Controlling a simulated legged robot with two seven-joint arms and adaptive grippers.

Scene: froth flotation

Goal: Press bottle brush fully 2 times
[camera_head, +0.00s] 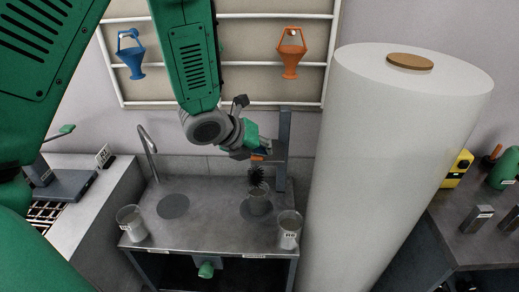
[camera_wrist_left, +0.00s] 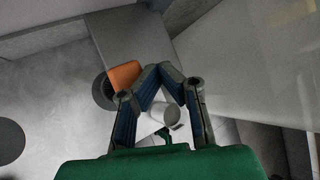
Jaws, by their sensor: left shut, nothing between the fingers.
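The bottle brush has an orange part (camera_head: 257,157) at the side of a grey upright post (camera_head: 283,150) and dark bristles (camera_head: 256,176) pointing down. Below it, a clear beaker (camera_head: 259,203) stands on the dark round patch of the metal bench. My left gripper (camera_head: 252,148) is shut and empty, just above the orange part; I cannot tell whether they touch. My right gripper is not in view.
The metal bench (camera_head: 205,220) also holds a beaker at left (camera_head: 131,222) and one at right (camera_head: 289,228). A tap (camera_head: 148,150) stands at its back left. A large white cylinder (camera_head: 395,170) closes off the right side. Blue (camera_head: 131,58) and orange (camera_head: 290,58) holders hang behind.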

